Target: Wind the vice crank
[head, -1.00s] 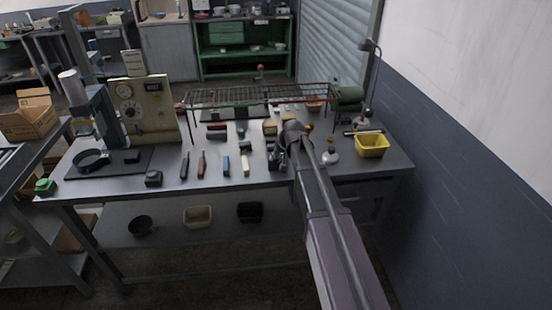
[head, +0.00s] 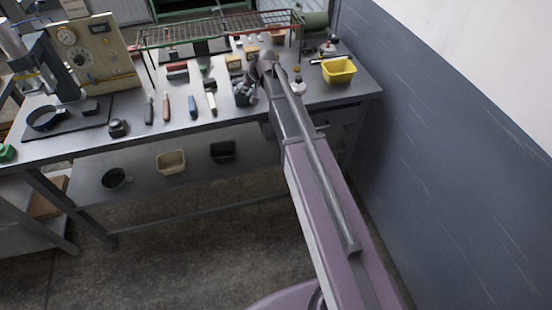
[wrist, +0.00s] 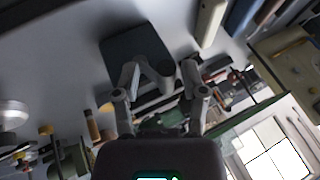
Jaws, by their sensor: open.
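My gripper (head: 245,94) is over the workbench (head: 235,120), right of the row of hand tools, partly hidden by my own arm. In the wrist view my gripper (wrist: 163,76) has its two fingers apart, with no object clearly held between them. A dark square-edged plate (wrist: 128,44) shows beyond the fingertips in the wrist view; I cannot tell how far away it is. I cannot pick out the vice or its crank with certainty in either view.
A yellow bin (head: 339,71) stands at the bench's right end. A wire rack (head: 215,28) spans the back. A dial panel (head: 96,52) stands at the left. Several hand tools, among them a blue-handled one (head: 192,106), lie along the front. A blue-grey wall (head: 440,140) bounds the right.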

